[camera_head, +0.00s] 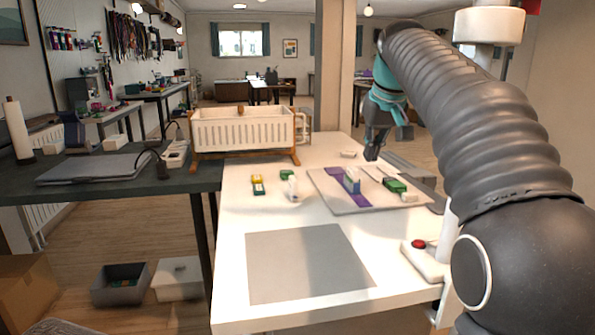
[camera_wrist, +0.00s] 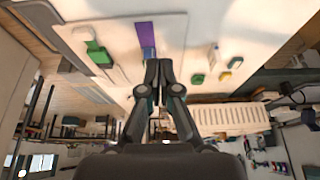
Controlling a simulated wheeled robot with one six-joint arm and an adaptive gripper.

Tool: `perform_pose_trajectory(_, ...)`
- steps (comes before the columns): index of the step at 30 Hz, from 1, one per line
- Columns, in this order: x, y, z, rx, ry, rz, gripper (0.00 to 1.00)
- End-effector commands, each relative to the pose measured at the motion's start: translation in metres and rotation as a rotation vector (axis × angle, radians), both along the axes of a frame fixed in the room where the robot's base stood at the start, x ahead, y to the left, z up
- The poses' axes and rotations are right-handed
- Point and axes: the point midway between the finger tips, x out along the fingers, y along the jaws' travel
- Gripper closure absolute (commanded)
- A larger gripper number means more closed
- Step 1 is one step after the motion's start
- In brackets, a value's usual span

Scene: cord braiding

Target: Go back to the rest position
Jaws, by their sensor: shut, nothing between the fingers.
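My gripper (camera_head: 372,150) hangs above the far right part of the white table (camera_head: 240,285) in the head view. In the wrist view my gripper (camera_wrist: 159,66) is shut, its fingertips together with nothing between them. Below it in the head view lies a light board (camera_head: 330,200) with a purple strip (camera_head: 356,202), a green piece (camera_head: 395,185) and a small upright block (camera_head: 351,182). The wrist view also shows the purple strip (camera_wrist: 147,36) and the green piece (camera_wrist: 98,54), clear of the fingers.
A white slatted rack (camera_head: 240,132) on wooden feet stands at the table's back left. Small yellow (camera_head: 257,184) and green (camera_head: 287,174) pieces lie before it. A grey mat (camera_head: 308,263) lies bare at the front. A red button box (camera_head: 419,244) sits at the right edge.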

Motion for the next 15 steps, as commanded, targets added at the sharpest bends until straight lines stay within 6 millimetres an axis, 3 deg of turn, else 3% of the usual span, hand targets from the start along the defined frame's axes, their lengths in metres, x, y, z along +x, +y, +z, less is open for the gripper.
perform_pose_trajectory(8,-0.041,0.0,-0.01,0.001,-0.01,-0.031,1.0)
perform_pose_trajectory(15,-0.11,0.001,-0.041,0.002,-0.027,-0.072,1.0)
